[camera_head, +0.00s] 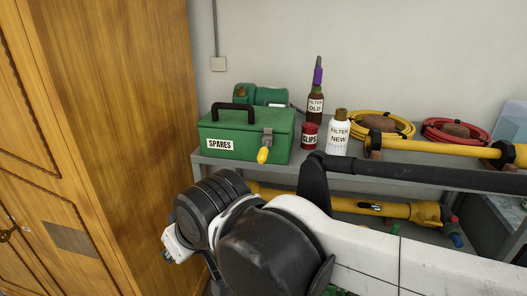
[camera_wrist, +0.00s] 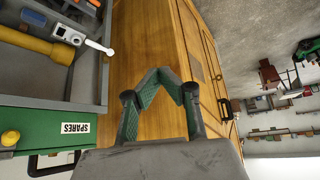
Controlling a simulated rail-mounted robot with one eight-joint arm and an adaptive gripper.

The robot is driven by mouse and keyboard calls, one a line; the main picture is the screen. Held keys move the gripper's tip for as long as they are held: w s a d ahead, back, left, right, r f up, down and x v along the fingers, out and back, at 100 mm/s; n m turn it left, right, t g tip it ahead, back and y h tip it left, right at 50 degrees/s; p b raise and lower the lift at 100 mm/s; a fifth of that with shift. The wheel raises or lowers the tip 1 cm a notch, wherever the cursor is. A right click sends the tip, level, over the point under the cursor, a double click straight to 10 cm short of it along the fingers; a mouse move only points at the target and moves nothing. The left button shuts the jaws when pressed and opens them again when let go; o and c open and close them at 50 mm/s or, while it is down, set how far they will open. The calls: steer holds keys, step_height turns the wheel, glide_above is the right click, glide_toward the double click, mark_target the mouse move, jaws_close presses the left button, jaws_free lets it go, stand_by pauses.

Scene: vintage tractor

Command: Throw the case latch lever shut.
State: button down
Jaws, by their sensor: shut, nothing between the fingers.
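The green case (camera_head: 235,130) marked SPARES stands with its lid down on the grey bench, left of centre in the head view. Its grey metal latch (camera_head: 267,138) is on the front near the right corner. The lever's yellow grip (camera_head: 263,155) points down and outward below it. In the wrist view the case (camera_wrist: 40,115) is at the lower left, and the yellow grip (camera_wrist: 10,138) shows at the left edge. My gripper (camera_wrist: 166,76) has its green-padded fingers together and empty, apart from the case and pointing toward the wooden cabinet. The arm hides the fingers in the head view.
The wooden cabinet (camera_head: 130,120) stands close on the left. Right of the case are a red CLIPS tin (camera_head: 309,135), a white FILTER NEW bottle (camera_head: 338,135) and a brown FILTER OLD bottle (camera_head: 315,105).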

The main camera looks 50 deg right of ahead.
steer(key=w+d+r+m+g+h+p, duration=0.1)
steer(key=w+d+r+m+g+p, duration=0.1)
steer(key=w+d+r+m+p, duration=0.55)
step_height(320, 180, up, 14)
steer(key=m+g+p, duration=0.2)
steer(key=m+g, duration=0.2)
steer(key=m, duration=0.1)
glide_above(263, 152)
steer(key=s+a, duration=0.1)
steer(key=a, duration=0.1)
steer(key=shift+h, duration=0.4)
steer(key=f, duration=0.4)
steer(key=d+f, duration=0.1)
steer(key=f, duration=0.4)
steer(key=w+f, duration=0.1)
steer(key=f, duration=0.3)
steer(key=shift+d+f+p, duration=0.3)
steer(key=shift+d, duration=0.05)
